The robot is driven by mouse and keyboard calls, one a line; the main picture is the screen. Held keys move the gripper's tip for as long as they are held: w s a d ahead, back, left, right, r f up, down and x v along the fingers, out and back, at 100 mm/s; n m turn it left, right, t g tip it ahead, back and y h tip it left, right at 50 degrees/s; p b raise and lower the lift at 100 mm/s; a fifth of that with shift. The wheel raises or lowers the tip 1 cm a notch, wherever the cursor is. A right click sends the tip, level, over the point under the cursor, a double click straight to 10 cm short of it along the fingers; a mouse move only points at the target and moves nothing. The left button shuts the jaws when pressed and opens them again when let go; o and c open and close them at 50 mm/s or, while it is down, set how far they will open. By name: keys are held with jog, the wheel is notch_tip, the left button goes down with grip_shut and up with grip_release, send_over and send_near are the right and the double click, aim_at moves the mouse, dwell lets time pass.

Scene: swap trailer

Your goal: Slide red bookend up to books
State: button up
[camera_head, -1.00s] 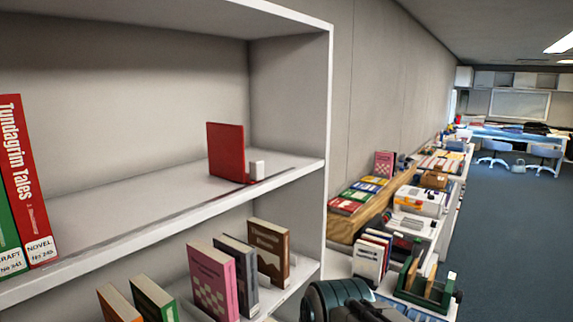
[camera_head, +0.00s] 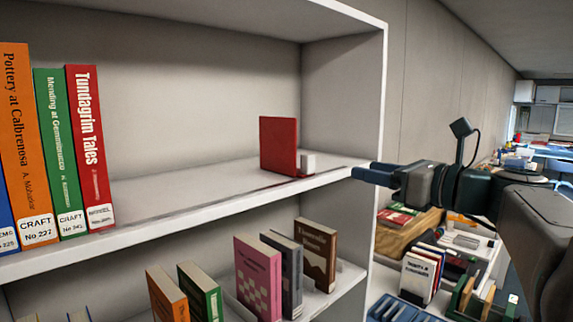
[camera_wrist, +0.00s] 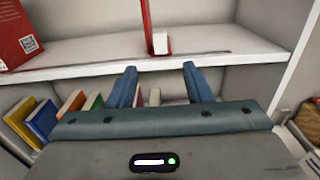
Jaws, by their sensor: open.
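The red bookend (camera_head: 278,146) stands upright on the upper shelf, near the right side wall, with a small white block (camera_head: 308,163) at its foot. It also shows in the wrist view (camera_wrist: 145,22), top centre. The row of books on the same shelf ends at the left with the red Tundagrim Tales book (camera_head: 90,145). A wide bare stretch of shelf lies between this book and the bookend. My gripper (camera_head: 362,173) is open and empty, outside the shelf's front edge and right of the bookend, not touching it. In the wrist view its two fingers (camera_wrist: 160,75) point towards the shelf.
The upper shelf's white front lip (camera_head: 200,212) and the unit's right upright (camera_head: 379,120) are close to my gripper. Several books, including a pink one (camera_head: 258,278), stand on the lower shelf.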

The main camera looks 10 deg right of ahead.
aim_at(312, 160)
jog(key=p+x, duration=0.2)
jog(key=x, duration=1.1)
jog(key=shift+w+a+p, duration=0.15)
jog(key=shift+a+p, duration=0.05)
jog(key=shift+p, duration=0.2)
grip_shut()
